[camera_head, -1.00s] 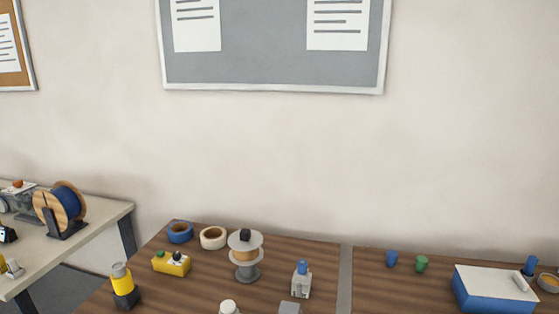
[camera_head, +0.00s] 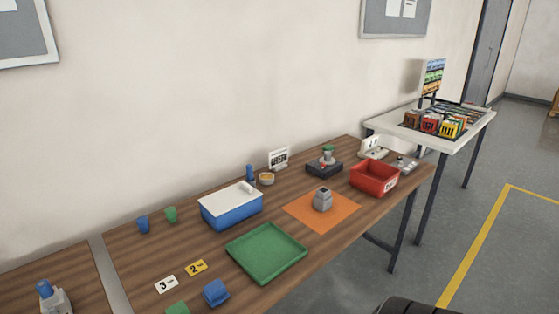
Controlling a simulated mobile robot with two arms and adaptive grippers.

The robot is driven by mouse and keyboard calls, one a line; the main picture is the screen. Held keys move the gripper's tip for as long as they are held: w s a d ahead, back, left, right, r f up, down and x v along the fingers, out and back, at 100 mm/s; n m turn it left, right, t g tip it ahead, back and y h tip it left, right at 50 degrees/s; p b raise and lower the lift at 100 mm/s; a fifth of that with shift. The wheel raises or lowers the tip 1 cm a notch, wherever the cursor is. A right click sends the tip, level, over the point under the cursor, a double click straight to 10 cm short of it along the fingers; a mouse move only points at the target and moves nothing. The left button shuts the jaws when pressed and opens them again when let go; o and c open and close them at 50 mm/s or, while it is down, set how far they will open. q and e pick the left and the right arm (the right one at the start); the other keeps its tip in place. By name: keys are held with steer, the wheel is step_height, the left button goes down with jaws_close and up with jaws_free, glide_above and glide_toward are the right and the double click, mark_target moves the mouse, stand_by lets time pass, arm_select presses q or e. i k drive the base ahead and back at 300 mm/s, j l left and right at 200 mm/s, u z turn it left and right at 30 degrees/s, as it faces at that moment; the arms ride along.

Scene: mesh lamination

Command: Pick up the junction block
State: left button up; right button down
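No thing in the camera_head view is marked as the junction block, and I cannot tell for sure which one it is. A small grey block (camera_head: 322,200) with a narrower top stands upright on the orange mat (camera_head: 345,212). A blue block (camera_head: 215,292) sits near the table's front edge, and a green piece (camera_head: 177,308) beside it is cut off by the lower picture edge. A grey piece with a blue top (camera_head: 53,299) stands at the lower left. Neither of my grippers is in view.
The wooden table (camera_head: 135,262) also holds a green tray (camera_head: 266,252), a blue box with a white lid (camera_head: 231,206), number cards (camera_head: 196,267), a red bin (camera_head: 374,178) and a black device (camera_head: 324,168). A white side table (camera_head: 440,142) stands beyond. Open floor lies right.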

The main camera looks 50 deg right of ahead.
mark_target(323, 200)
steer(key=z, duration=1.7)
